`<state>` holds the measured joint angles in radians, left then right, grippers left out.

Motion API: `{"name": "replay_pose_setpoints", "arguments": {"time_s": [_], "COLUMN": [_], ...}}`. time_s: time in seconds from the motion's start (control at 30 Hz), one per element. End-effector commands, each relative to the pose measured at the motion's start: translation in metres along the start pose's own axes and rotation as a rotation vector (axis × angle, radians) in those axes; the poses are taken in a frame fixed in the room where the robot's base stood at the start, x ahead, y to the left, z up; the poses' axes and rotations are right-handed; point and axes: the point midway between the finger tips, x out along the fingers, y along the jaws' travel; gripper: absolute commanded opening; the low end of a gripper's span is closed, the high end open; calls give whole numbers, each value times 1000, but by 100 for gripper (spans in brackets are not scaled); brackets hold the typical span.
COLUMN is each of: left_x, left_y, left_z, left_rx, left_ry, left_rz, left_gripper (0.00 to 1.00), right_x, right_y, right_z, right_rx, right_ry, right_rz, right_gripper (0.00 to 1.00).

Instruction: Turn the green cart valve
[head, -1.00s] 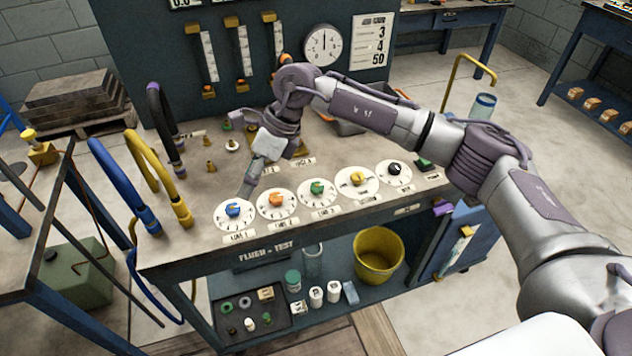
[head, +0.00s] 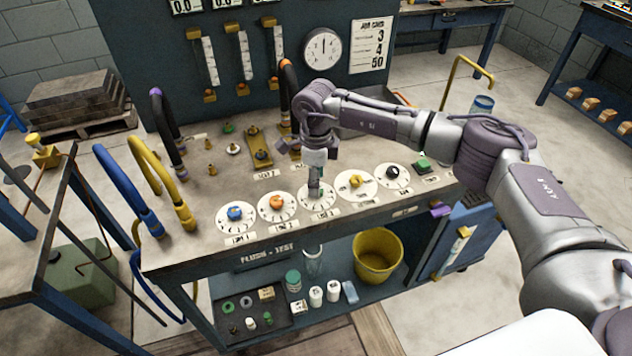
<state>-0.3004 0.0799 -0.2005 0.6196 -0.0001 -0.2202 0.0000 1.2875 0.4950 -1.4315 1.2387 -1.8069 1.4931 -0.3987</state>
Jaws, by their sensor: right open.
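My right gripper (head: 315,192) points down over the third dial (head: 328,204) in the row on the cart's top. That dial is where the green valve knob sat in the earlier view; my gripper now hides the knob. The gripper is open, its fingers at the knob's place; I cannot tell whether they touch it. My left gripper is not in view.
A blue knob (head: 235,212) and an orange knob (head: 277,202) sit left of it; a yellow knob (head: 356,181) and a black knob (head: 392,172) sit right. Hoses (head: 157,180) rise at the left. A yellow bucket (head: 378,256) stands on the lower shelf.

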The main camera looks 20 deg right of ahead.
Motion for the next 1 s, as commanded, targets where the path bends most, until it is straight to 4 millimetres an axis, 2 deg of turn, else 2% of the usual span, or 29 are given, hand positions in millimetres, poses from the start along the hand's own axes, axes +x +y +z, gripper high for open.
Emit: {"name": "replay_pose_setpoints", "arguments": {"time_s": [0.2,0.53,0.87,1.0], "left_x": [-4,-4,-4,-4], "left_y": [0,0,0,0], "left_z": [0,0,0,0], "left_rx": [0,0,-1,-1], "left_ry": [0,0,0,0], "left_rz": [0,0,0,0], "left_gripper": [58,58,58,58], "right_x": [20,23,22,22], "right_y": [0,0,0,0], "right_z": [0,0,0,0], "right_rx": [0,0,0,3], "right_ry": [0,-1,-1,-1], "right_rz": [0,0,-1,-1], "right_gripper": [59,57,2,0]}}
